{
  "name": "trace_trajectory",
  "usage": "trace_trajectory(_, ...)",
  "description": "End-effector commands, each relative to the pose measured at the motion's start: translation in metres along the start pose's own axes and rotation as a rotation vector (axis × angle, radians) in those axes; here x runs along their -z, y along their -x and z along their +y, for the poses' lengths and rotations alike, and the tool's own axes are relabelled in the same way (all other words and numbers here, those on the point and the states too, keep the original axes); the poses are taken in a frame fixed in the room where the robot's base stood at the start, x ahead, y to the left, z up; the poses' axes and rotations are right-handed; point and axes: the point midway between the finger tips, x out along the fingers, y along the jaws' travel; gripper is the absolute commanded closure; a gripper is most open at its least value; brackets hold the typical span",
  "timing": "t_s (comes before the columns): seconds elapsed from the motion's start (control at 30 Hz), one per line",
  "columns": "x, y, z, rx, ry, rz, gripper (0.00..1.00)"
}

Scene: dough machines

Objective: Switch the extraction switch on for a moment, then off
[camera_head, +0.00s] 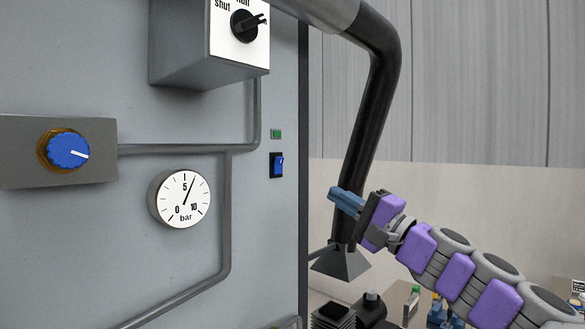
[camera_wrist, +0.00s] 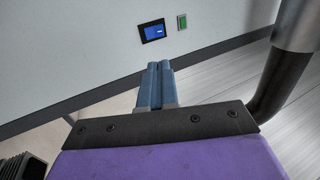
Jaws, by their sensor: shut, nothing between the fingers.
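A blue rocker switch (camera_head: 277,165) in a black frame sits near the right edge of the grey panel. A small green indicator (camera_head: 276,134) is just above it; I cannot tell whether it is lit. In the wrist view the switch (camera_wrist: 152,31) is at the top, with the green indicator (camera_wrist: 182,21) to its right. I cannot read which way the rocker is tipped. My gripper (camera_head: 336,196) is shut and empty, to the right of the switch and apart from it. In the wrist view its blue fingers (camera_wrist: 159,66) are together, just below the switch.
A black duct pipe (camera_head: 374,110) with a flared hood (camera_head: 340,263) runs down close behind my gripper. The panel also holds a pressure gauge (camera_head: 180,198), a blue knob (camera_head: 67,150) and a black selector (camera_head: 246,24). Several items stand on a table at lower right.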

Motion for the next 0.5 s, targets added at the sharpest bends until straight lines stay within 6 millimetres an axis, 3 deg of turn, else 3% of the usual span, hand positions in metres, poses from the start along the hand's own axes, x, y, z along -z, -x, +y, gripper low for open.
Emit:
trace_trajectory(0.33, 0.002, -0.002, 0.002, -0.001, -0.003, 0.001, 1.00)
trace_trajectory(0.5, 0.002, -0.013, 0.004, -0.005, -0.003, 0.000, 1.00)
